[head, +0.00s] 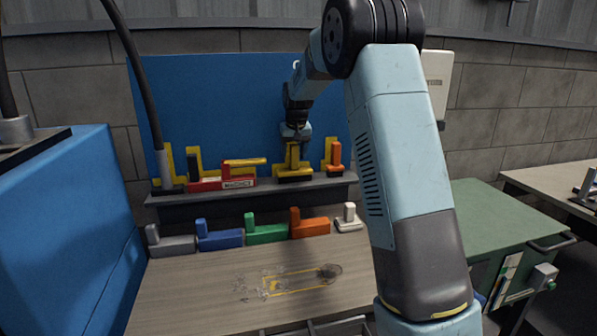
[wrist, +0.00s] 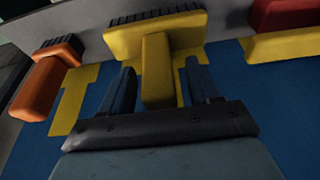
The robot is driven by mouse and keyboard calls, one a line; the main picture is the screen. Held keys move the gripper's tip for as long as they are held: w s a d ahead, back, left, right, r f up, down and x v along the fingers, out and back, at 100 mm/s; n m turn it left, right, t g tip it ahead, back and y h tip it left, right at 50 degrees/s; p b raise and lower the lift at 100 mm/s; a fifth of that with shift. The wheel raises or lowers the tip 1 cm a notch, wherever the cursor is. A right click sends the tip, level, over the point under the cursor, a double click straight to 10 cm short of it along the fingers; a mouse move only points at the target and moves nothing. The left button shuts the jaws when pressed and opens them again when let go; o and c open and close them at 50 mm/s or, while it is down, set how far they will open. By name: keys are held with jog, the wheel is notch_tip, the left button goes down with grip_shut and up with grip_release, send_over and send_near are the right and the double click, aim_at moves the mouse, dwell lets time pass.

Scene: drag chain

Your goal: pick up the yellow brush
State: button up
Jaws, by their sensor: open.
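The yellow brush (head: 294,171) stands on the dark shelf in front of the blue back panel, its handle upward. In the wrist view the yellow brush (wrist: 152,40) shows its wide head, dark bristles and thick handle. My gripper (head: 294,143) is above the brush and reaches down to its handle. In the wrist view my gripper (wrist: 160,68) is open, with one finger on each side of the handle. A gap shows beside each finger, so the handle is not clamped.
An orange brush (head: 335,159) stands close on the right.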

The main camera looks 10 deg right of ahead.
jog(key=shift+w+f, duration=0.1)
jog(key=shift+f, duration=0.25)
jog(key=shift+c, duration=0.3)
grip_shut()
